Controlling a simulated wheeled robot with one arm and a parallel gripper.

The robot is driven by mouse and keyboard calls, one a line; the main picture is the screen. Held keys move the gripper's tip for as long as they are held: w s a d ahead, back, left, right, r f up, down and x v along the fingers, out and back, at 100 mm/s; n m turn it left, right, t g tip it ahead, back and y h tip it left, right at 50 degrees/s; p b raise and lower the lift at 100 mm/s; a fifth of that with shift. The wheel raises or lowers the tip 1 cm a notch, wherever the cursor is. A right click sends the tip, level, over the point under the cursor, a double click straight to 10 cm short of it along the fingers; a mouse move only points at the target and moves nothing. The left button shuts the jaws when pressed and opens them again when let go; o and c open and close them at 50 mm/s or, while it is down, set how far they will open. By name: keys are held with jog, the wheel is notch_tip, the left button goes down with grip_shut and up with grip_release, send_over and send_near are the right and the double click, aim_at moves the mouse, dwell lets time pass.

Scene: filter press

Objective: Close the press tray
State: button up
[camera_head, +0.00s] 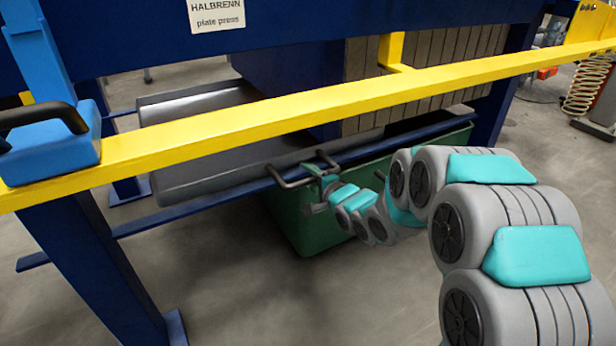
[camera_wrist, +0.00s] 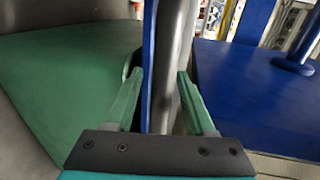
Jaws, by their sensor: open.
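The press tray (camera_head: 205,170) is a long grey metal trough under the press, sitting out to the left of the plates. A dark grey bar handle (camera_head: 290,182) sticks out near its right end, by the blue rail. My gripper (camera_head: 318,178) is at this handle, with its arm reaching in from the right. In the wrist view, my gripper (camera_wrist: 158,80) is open, with a grey bar (camera_wrist: 182,60), which looks like the handle, running between its green fingers. A blue edge runs beside the bar. I cannot tell whether the fingers touch the bar.
A yellow rail (camera_head: 400,88) crosses above the tray and my gripper. A green bin (camera_head: 300,222) stands below the handle. The blue rail (camera_head: 220,192) and blue leg (camera_head: 105,265) frame the tray. Grey plates (camera_head: 425,65) hang at the right. The floor in front is clear.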

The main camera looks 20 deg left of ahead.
jog(key=shift+w+a, duration=0.15)
jog(key=shift+a, duration=0.05)
grip_shut()
dwell(0.4)
jog(key=shift+f, duration=0.1)
dwell(0.9)
